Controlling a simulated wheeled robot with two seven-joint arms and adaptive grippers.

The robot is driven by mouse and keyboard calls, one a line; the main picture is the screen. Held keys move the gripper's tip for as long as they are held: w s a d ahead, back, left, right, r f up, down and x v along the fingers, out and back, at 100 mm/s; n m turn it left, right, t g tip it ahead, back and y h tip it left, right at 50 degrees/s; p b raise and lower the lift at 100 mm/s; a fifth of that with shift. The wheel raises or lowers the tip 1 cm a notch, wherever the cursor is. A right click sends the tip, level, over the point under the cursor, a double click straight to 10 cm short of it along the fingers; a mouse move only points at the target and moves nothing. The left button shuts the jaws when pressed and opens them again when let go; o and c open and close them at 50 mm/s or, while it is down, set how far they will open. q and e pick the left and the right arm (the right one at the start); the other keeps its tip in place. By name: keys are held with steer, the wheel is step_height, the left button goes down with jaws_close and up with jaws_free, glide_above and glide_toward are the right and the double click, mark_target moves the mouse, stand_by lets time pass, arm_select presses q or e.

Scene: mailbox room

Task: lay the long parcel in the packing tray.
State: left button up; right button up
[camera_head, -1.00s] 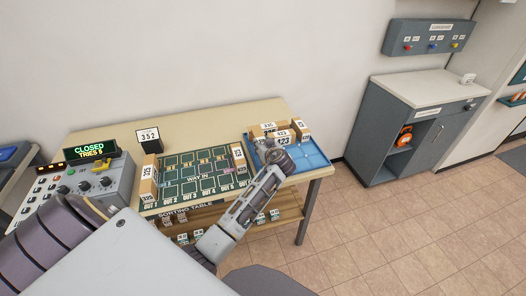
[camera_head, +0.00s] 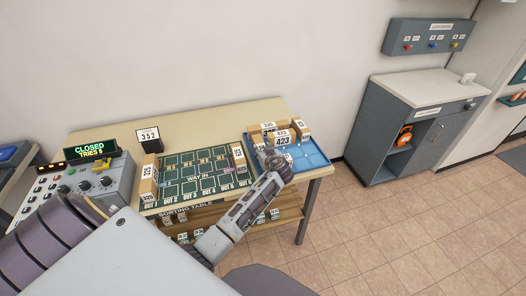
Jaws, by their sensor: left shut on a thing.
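The blue packing tray (camera_head: 312,160) sits on the right end of the sorting table. Several tan parcels with white number labels are at its back. One parcel labelled 423 (camera_head: 282,135) is right in front of my left gripper (camera_head: 268,151). My left gripper is shut, apparently on this parcel, over the tray's left part. My wrist hides the fingertips and the contact, and I cannot tell whether the parcel rests on the tray floor. Which parcel is the long one is not clear. My right gripper is not in view.
A dark green sorting board (camera_head: 195,178) lies left of the tray, with upright parcels at its left (camera_head: 148,180) and right (camera_head: 238,157) ends. A grey control box (camera_head: 100,178) stands at the table's left. The tray's front right is bare. A grey cabinet (camera_head: 395,135) stands apart at right.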

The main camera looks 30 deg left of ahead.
arm_select(q)
steer(key=o, duration=1.3)
steer(key=shift+r, duration=0.2)
steer(key=shift+s+d, duration=0.15)
steer(key=shift+d, duration=0.05)
steer(key=b+v, duration=0.1)
steer(key=v, duration=1)
steer(key=shift+s, duration=0.2)
steer(key=shift+d+r, duration=0.1)
steer(key=shift+d, duration=0.05)
